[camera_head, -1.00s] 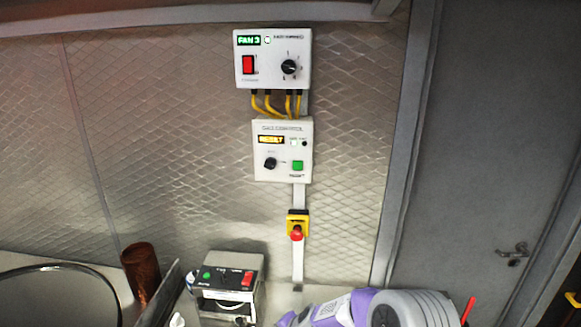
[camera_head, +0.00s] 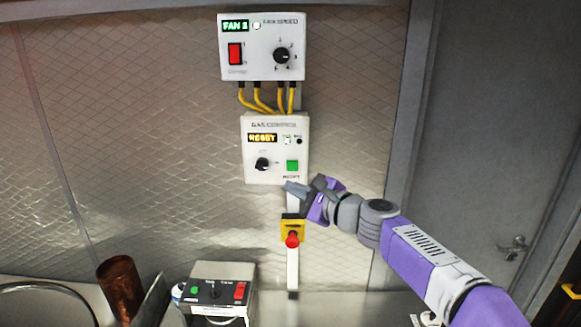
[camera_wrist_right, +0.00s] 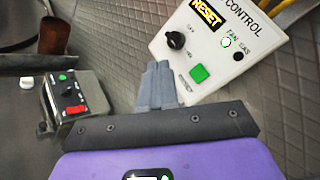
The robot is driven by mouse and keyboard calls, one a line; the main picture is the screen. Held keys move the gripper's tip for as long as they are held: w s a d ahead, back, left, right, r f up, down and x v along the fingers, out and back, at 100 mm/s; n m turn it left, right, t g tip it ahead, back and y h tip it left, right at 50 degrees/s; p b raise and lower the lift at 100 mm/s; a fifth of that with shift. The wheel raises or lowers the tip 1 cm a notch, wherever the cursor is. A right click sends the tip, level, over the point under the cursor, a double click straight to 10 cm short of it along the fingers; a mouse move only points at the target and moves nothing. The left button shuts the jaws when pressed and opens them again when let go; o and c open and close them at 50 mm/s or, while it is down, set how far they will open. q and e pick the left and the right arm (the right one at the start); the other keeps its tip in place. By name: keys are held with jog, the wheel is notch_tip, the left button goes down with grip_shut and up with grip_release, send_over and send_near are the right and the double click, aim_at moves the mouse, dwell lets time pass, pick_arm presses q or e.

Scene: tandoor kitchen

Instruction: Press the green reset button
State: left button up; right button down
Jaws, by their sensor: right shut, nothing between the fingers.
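The green reset button (camera_head: 292,166) is at the lower right of the white gas control box (camera_head: 250,176) on the wall. The box's display reads RESET. A black knob (camera_head: 262,164) sits left of the button. My right gripper (camera_head: 287,187) is just below the box in the head view, its fingers shut and empty. In the right wrist view the shut fingertips (camera_wrist_right: 158,66) lie left of the green button (camera_wrist_right: 199,74), apart from it in the picture; the exact gap in depth is hard to tell. My left gripper is not in view.
A fan speed box (camera_head: 262,70) hangs above, joined by yellow cables (camera_head: 262,99). A red emergency knob (camera_head: 292,240) on a yellow base is just below my gripper. A small switch box (camera_head: 215,291) and a copper cup (camera_head: 116,283) stand on the counter. A grey door is at right.

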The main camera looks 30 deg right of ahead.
aim_at(292, 165)
jog(key=shift+s, duration=0.1)
jog(key=shift+w+d+p, duration=0.4)
jog(key=shift+w+d, duration=0.4)
jog(key=shift+w, duration=0.5)
jog(key=shift+w+d+p, duration=0.35)
jog(key=shift+w+d, duration=0.4)
jog(key=shift+w, duration=0.5)
jog(key=shift+w+d+p, duration=0.4)
jog(key=shift+w+d, duration=0.4)
jog(key=shift+w, duration=0.5)
jog(key=shift+w+d+f, duration=0.1)
jog(key=shift+w+d, duration=0.1)
jog(key=shift+w, duration=0.15)
jog(key=shift+w+d+p, duration=0.2)
jog(key=shift+w+p, duration=0.1)
jog(key=shift+w, duration=0.05)
jog(key=shift+s+a+b, duration=0.45)
jog(key=shift+s+b, duration=0.1)
jog(key=shift+s, duration=0.15)
